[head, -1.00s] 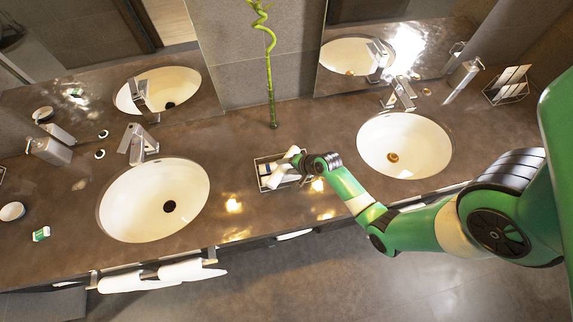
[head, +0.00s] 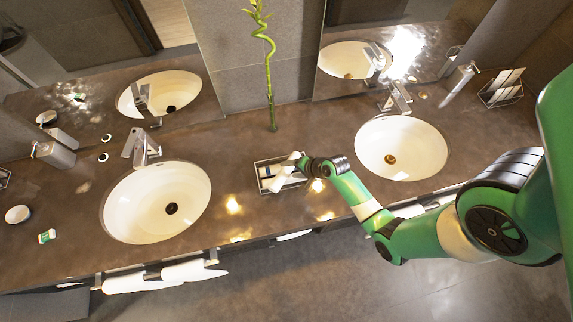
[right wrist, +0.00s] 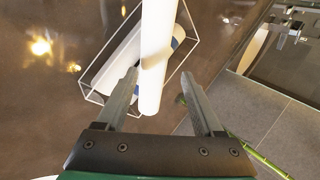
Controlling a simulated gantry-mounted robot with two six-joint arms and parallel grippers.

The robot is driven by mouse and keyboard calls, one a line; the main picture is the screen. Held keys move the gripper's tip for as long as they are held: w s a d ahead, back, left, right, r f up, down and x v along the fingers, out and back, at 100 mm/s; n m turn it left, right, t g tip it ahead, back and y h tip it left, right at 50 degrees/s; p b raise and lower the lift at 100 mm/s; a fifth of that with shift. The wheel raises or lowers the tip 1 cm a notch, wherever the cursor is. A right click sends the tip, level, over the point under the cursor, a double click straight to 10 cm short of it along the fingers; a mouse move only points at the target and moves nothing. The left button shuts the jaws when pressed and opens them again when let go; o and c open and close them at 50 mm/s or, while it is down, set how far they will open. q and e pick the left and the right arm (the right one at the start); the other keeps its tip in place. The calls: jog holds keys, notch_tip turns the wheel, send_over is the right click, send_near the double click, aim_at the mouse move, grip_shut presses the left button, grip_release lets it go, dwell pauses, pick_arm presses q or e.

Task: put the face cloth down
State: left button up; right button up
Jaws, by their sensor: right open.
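The face cloth looks like a white roll (head: 284,178). It lies tilted in a wire basket (head: 262,187) on the counter between the two basins. My right gripper (head: 304,163) is at the basket's right side, by the upper end of the roll. In the right wrist view the gripper (right wrist: 162,82) is open, and the near end of the white roll (right wrist: 157,50) shows between and beyond its fingers. Contact with the fingers cannot be told. Another white roll and something blue show beneath it in the basket (right wrist: 95,92). My left gripper is not in view.
A left basin (head: 150,205) and a right basin (head: 375,150) flank the basket. A green bamboo stem (head: 271,90) stands behind it. A second wire rack (head: 502,92) is at the far right. Counter in front of the basket is clear.

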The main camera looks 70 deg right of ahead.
pick_arm(q)
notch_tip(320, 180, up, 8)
jog(key=p, duration=0.5)
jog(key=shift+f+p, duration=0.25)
jog(key=shift+p, duration=0.1)
pick_arm(e)
jog(key=v, duration=0.8)
jog(key=shift+r, duration=0.1)
